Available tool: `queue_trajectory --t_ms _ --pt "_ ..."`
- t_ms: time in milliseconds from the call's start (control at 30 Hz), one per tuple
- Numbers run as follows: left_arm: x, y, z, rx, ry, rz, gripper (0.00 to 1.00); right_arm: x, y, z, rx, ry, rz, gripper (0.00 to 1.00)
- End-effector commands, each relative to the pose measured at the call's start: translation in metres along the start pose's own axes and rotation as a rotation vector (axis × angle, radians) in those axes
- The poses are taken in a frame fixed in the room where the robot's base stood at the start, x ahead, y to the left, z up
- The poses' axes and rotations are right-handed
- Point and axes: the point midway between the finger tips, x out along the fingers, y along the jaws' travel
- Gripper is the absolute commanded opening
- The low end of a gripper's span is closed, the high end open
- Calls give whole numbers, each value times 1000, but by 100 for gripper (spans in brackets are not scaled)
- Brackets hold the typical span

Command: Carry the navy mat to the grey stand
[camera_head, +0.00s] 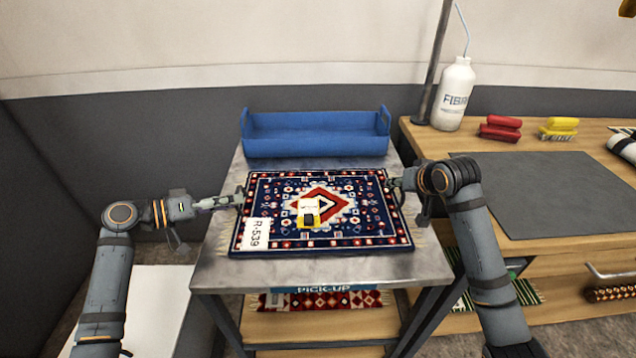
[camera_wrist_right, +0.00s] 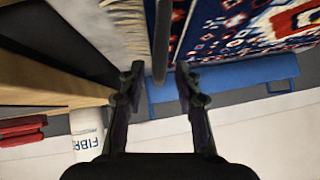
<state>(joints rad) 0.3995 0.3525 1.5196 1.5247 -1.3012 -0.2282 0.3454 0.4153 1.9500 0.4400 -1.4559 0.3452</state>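The navy mat (camera_head: 357,215), with a red and white centre pattern, appears to lie flat on the grey metal stand (camera_head: 215,272) marked PICK-UP. A white tag reading R-539 lies on its front left corner. My left gripper (camera_head: 240,198) is at the mat's left edge; its fingers are too small to tell open from shut. My right gripper (camera_head: 396,186) is at the right edge, partly hidden by its arm. In the right wrist view its fingertips (camera_wrist_right: 158,78) are apart, with the mat's edge (camera_wrist_right: 160,40) between them and gaps showing.
A small white and yellow object (camera_head: 309,212) sits on the mat. A blue tray (camera_head: 315,135) stands behind it. A wooden counter (camera_head: 440,143) at right holds a white bottle (camera_head: 455,95), red and yellow brushes and a dark sheet (camera_head: 560,195). A patterned rug (camera_head: 325,300) lies on the lower shelf.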

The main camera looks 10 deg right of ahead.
Motion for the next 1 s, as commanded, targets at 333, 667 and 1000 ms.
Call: queue_trajectory --t_ms 333,667,1000 --pt "-82 -1 0 0 -3 -7 34 0 0 0 0 0 -1 33" --pt "-105 1 0 1 0 0 34 0 0 0 0 0 -1 33" --pt "-105 1 0 1 0 0 34 -57 2 -1 -8 5 6 33"
